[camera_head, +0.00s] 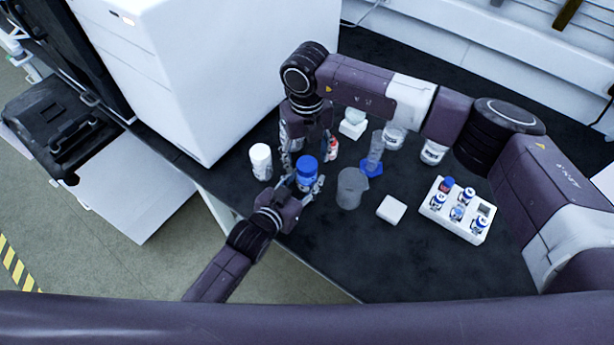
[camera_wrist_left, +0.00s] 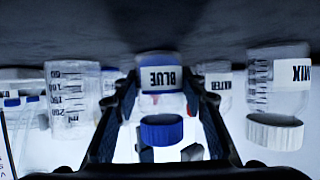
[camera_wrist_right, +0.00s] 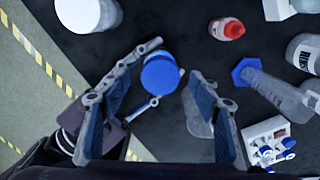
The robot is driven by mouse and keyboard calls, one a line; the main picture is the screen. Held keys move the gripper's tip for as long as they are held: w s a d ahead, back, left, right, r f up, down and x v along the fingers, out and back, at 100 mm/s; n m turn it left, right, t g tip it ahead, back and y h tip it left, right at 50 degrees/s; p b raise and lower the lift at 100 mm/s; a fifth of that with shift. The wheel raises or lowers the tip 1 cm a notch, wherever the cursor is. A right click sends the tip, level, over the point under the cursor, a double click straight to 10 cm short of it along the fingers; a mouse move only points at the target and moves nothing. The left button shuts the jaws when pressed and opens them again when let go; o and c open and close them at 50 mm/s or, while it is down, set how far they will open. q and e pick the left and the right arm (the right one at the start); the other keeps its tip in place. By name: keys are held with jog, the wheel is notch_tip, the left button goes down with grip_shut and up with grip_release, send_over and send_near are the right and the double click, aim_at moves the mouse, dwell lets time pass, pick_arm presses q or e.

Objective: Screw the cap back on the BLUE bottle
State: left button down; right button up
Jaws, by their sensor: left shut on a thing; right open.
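The BLUE bottle (camera_wrist_left: 161,80) stands between the fingers of my left gripper (camera_wrist_left: 160,95), which is shut on its body. The left wrist picture is upside down, so its label reads inverted. The blue cap (camera_head: 307,168) sits at the top of the bottle; it also shows in the right wrist view (camera_wrist_right: 160,75). I cannot tell how tightly it is seated. My right gripper (camera_wrist_right: 161,88) is open, pointing down above the bottle, with its fingers apart on either side of the cap in its own view. No contact with the cap shows.
A white-capped MIX bottle (camera_head: 261,160) stands left of the BLUE bottle. A beaker (camera_head: 351,190), a cylinder with a blue base (camera_head: 375,155) and a red-capped bottle (camera_head: 332,149) stand to the right. A vial rack (camera_head: 464,230) is farther right. The table's front edge is close.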

notch_tip(320, 180, up, 10)
jog(key=shift+r, duration=0.25)
pick_arm(q)
jog(key=c, duration=1.1)
grip_release()
jog(key=shift+c, duration=0.2)
jog(key=v, duration=1.2)
jog(key=shift+a, duration=0.1)
pick_arm(e)
jog(key=shift+f, duration=0.1)
